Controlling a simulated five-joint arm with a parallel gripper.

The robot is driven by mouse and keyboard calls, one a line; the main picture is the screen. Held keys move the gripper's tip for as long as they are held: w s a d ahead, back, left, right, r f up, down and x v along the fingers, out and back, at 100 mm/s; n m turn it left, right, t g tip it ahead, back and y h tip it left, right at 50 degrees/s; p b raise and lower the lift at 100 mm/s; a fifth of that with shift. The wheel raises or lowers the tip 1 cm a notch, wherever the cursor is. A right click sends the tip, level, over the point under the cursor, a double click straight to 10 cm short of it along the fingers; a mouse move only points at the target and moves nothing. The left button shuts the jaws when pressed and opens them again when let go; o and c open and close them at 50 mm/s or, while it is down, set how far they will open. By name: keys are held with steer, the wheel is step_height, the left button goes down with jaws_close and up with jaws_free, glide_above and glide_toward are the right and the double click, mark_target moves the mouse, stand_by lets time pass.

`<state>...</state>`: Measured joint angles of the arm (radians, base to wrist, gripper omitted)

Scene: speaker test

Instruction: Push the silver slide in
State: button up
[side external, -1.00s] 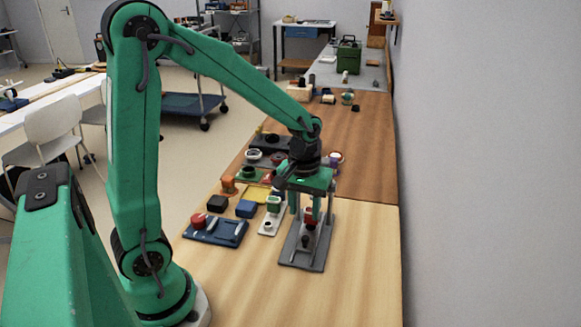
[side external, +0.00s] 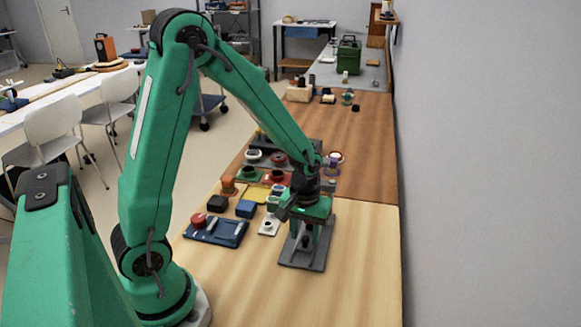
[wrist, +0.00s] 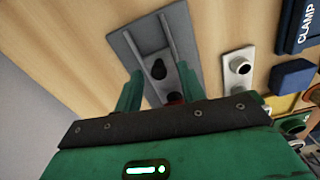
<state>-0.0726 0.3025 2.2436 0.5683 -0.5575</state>
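A grey plate fixture with two raised rails (side external: 290,262) lies on the light wood bench; its bare end shows in the wrist view (wrist: 122,42). A dark knob (wrist: 158,69) stands between the rails. I take this fixture to hold the silver slide, but cannot tell how far in the slide sits. My gripper (side external: 308,236) is low over the fixture, pointing down. In the wrist view its two green fingers are spread apart on either side of the fixture, with nothing visibly held. A reddish part (wrist: 175,98) shows between them, mostly hidden by my gripper's body.
A white plate with a round knob (wrist: 239,66) stands close beside the fixture. A blue plate marked CLAMP (wrist: 301,40) and a blue block (wrist: 292,76) lie beyond it. Several coloured fixtures crowd the bench behind. A wall is at right; the near bench is clear.

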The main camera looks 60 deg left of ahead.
mark_target(308, 234)
steer(key=shift+f, duration=0.1)
jaws_close()
steer(key=shift+w+a, duration=1.4)
steer(key=shift+a, duration=0.1)
jaws_free()
steer(key=shift+d, duration=0.1)
step_height(308, 234, up, 8)
